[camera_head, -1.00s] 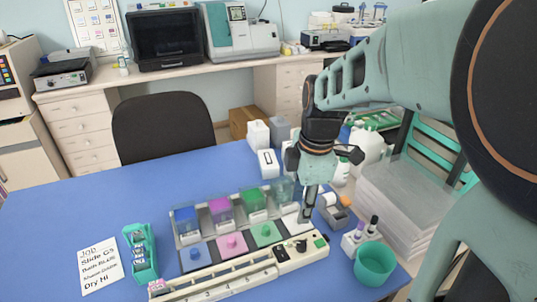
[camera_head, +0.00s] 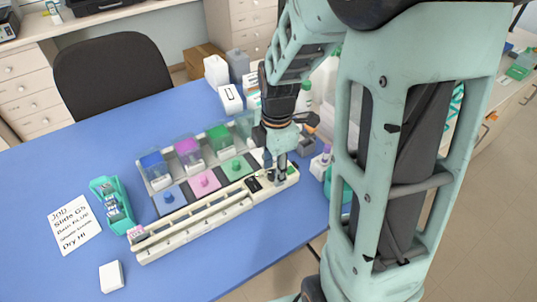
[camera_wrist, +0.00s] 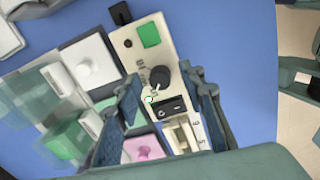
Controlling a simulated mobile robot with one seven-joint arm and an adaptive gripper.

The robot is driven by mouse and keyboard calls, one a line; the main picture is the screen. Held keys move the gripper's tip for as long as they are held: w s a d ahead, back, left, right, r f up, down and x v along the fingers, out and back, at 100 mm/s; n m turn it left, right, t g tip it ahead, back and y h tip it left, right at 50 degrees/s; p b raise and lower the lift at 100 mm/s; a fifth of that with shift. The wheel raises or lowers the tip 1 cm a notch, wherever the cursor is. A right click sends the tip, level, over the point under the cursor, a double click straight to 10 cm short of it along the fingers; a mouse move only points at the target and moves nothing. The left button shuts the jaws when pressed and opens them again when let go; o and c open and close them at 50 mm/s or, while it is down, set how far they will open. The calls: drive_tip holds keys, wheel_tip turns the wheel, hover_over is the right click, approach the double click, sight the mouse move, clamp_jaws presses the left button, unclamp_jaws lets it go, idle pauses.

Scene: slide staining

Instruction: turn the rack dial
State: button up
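The black dial (camera_wrist: 160,78) sits on the cream control panel (camera_wrist: 138,58) at the end of the staining rack. In the wrist view it has a light pointer mark and small print beside it. My gripper (camera_wrist: 160,75) is open, with one finger on each side of the dial and a gap visible on both sides. How far the fingertips reach down beside it I cannot tell. In the head view my gripper (camera_head: 277,179) points down over the right end of the rack (camera_head: 200,222) and hides the dial.
A green button (camera_wrist: 149,35) and a black rocker switch (camera_wrist: 171,108) flank the dial. Lidded blue, magenta and green baths (camera_head: 188,149) stand behind the rack. A teal slide holder (camera_head: 112,205) and a note (camera_head: 75,223) lie left.

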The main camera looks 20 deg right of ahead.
drive_tip(key=shift+f, duration=0.1)
drive_tip(key=shift+c, duration=0.4)
clamp_jaws()
drive_tip(key=shift+m, duration=0.5)
drive_tip(key=m, duration=0.3)
drive_tip(key=shift+b, duration=0.3)
drive_tip(key=m, duration=0.3)
drive_tip(key=shift+a+m, duration=0.1)
drive_tip(key=shift+m, duration=0.2)
drive_tip(key=m+b, duration=0.1)
drive_tip(key=m, duration=0.5)
drive_tip(key=shift+s+h, duration=0.1)
drive_tip(key=shift+h, duration=0.3)
drive_tip(key=m, duration=0.6)
drive_tip(key=shift+a+g, duration=0.1)
drive_tip(key=shift+g, duration=0.2)
drive_tip(key=shift+m, duration=0.3)
